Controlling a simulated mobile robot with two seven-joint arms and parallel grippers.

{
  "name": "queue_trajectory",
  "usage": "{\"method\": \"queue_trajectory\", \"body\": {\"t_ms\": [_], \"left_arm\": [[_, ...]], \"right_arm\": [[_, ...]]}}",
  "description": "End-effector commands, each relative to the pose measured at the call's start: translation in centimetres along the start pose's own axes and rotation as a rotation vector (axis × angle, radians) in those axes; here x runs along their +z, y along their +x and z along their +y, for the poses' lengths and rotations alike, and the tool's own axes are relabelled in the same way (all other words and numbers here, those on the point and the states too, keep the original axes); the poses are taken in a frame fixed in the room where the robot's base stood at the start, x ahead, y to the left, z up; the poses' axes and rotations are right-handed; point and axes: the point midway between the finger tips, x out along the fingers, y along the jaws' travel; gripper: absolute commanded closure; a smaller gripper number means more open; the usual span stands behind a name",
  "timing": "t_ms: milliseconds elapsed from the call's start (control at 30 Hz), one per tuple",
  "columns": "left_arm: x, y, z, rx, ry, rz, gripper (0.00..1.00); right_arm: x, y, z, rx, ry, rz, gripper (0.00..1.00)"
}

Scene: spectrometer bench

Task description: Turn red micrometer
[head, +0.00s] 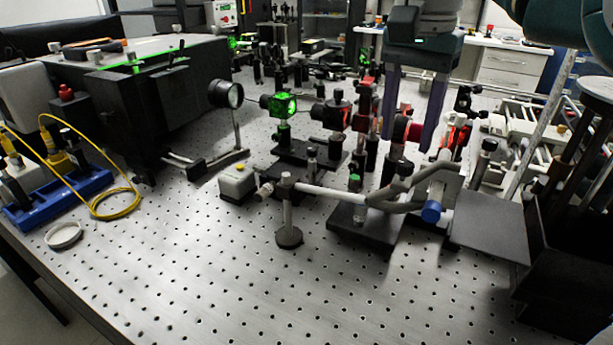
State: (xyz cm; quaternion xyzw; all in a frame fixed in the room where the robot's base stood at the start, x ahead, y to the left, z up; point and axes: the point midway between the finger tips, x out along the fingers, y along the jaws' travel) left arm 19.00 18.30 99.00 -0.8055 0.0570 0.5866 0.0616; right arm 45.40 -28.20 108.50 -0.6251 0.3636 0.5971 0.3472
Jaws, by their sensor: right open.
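A red part that looks like the red micrometer (402,130) stands among the optics in the right middle of the head view. My right gripper (408,141) points down over it from the back. Its two long fingers are apart, one on each side of the red part in the picture. I cannot tell whether either finger touches it. Nothing shows held between the fingers. The fingers hide part of the mounts behind. Another red mount (364,94) stands just left of the gripper. My left gripper is out of view.
Posts and lens mounts crowd around the gripper. A grey clamp arm (335,193) and a blue knob (431,212) are in front. A black spectrometer housing (150,100) is at left. The perforated bench (200,270) is clear in front.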

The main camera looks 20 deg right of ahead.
Motion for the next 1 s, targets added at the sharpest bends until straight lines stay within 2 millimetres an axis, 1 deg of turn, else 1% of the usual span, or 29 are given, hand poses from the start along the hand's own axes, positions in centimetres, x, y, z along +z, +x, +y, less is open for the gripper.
{"method": "queue_trajectory", "body": {"t_ms": [33, 133, 233, 333, 367, 567, 600, 733, 867, 1000], "left_arm": [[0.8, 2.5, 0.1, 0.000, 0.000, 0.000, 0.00], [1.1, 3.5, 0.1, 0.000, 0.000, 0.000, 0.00], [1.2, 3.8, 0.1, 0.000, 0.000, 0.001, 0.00], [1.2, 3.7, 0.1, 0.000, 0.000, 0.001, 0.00], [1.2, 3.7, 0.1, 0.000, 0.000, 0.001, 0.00], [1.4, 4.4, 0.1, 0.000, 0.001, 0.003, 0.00], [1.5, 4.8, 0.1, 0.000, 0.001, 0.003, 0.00], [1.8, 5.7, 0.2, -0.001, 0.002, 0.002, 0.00], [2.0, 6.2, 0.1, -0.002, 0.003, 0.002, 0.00], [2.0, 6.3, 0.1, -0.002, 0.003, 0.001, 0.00]], "right_arm": [[-0.2, 1.4, -0.3, -0.003, 0.035, -0.014, 0.47], [-0.3, 1.2, -0.6, 0.000, 0.084, -0.035, 0.47], [-0.3, 1.1, -0.6, 0.002, 0.105, -0.046, 0.47], [-0.2, 1.8, -0.6, 0.005, 0.110, -0.048, 0.47], [-0.2, 2.1, -0.6, 0.005, 0.110, -0.049, 0.47], [0.0, 6.1, -0.5, 0.006, 0.108, -0.048, 0.47], [0.0, 7.0, -0.6, 0.006, 0.108, -0.048, 0.47], [0.1, 9.2, -0.6, 0.004, 0.107, -0.047, 0.47], [0.2, 10.3, -0.6, 0.003, 0.107, -0.046, 0.47], [0.2, 10.6, -0.6, 0.002, 0.107, -0.046, 0.47]]}}
